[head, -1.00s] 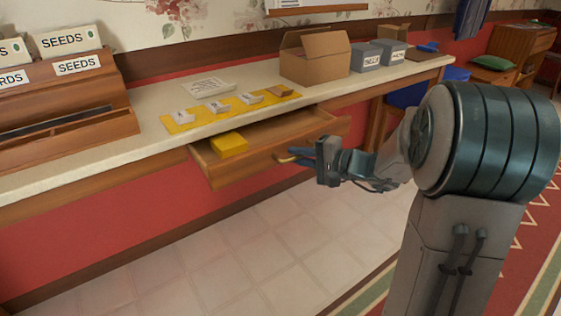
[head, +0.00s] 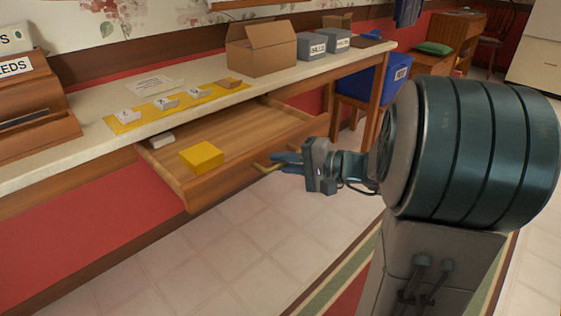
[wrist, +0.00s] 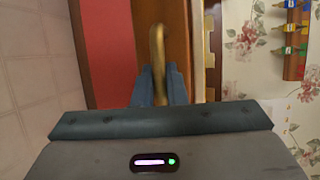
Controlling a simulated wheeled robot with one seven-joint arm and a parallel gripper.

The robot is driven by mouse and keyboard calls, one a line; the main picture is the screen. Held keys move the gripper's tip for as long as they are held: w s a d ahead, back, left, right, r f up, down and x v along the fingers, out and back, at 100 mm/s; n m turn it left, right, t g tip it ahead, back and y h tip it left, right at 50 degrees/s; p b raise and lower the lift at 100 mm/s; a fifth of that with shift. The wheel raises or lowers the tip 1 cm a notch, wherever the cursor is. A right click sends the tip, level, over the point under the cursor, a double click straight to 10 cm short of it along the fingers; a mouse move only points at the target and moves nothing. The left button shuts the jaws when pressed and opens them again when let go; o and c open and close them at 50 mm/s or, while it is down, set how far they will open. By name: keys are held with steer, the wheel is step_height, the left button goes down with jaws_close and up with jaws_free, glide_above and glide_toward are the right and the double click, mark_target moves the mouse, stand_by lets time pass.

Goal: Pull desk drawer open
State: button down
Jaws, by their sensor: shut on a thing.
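The wooden desk drawer (head: 240,173) is pulled well out from under the desk top in the head view. A yellow box (head: 202,157) and a small pale box (head: 161,141) lie inside it. The brass handle (head: 262,169) sits on the drawer front; it also shows in the wrist view (wrist: 157,45). My gripper (head: 283,161) is shut on the handle. In the wrist view, the blue fingers (wrist: 158,88) close on both sides of the handle's near end. The part of the handle between the fingers is partly hidden.
The desk top holds a yellow mat (head: 124,116) with several small boxes, a cardboard box (head: 262,52) and grey bins (head: 311,46). A wooden seed rack (head: 52,118) stands at the left. A blue bin (head: 362,85) is beyond the drawer. The tiled floor in front is clear.

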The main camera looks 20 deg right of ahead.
steer(key=c, duration=1.8)
jaws_free()
steer(key=shift+o, duration=0.2)
steer(key=p+v, duration=0.3)
steer(key=v, duration=1)
steer(key=shift+s+d, duration=0.25)
steer(key=shift+d, duration=0.05)
steer(key=shift+r, duration=0.1)
